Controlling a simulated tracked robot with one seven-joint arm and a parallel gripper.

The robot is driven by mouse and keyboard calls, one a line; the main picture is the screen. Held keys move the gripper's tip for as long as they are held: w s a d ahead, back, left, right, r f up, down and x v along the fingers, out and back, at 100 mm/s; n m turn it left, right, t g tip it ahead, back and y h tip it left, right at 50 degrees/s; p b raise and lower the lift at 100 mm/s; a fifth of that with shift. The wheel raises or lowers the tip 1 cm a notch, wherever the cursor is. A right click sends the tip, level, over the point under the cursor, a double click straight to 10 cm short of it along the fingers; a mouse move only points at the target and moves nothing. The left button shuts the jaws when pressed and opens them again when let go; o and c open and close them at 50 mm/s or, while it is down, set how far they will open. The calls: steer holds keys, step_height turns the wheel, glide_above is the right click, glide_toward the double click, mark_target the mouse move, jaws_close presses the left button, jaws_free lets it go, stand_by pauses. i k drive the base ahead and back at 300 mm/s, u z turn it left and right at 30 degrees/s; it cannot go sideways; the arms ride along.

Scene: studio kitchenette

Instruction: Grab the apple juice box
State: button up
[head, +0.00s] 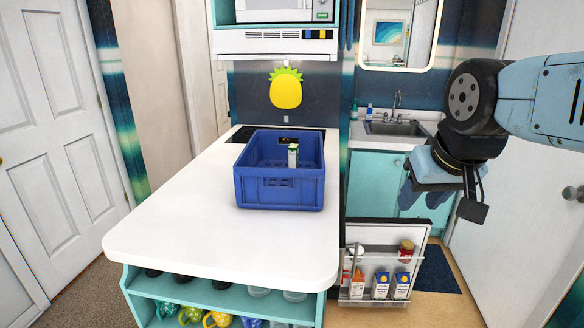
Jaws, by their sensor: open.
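A small carton with green and white sides (293,155) stands upright inside the blue crate (279,195) on the white counter. Its green markings fit an apple juice box, but its label is too small to read. My gripper (440,198) hangs from the arm at the upper right, open and empty. It is well to the right of the crate and apart from the carton.
An open door rack (350,299) at the lower right holds an orange carton (357,283), two blue-and-white cartons (381,285) and a red-lidded jar (406,248). The white counter (200,215) is clear left of the crate. Several mugs (190,314) sit on the shelf below.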

mark_target(293, 151)
steer(key=z, duration=0.05)
steer(key=k, duration=0.2)
steer(key=u, duration=0.3)
steer(key=i, duration=1.05)
steer(key=z, duration=0.25)
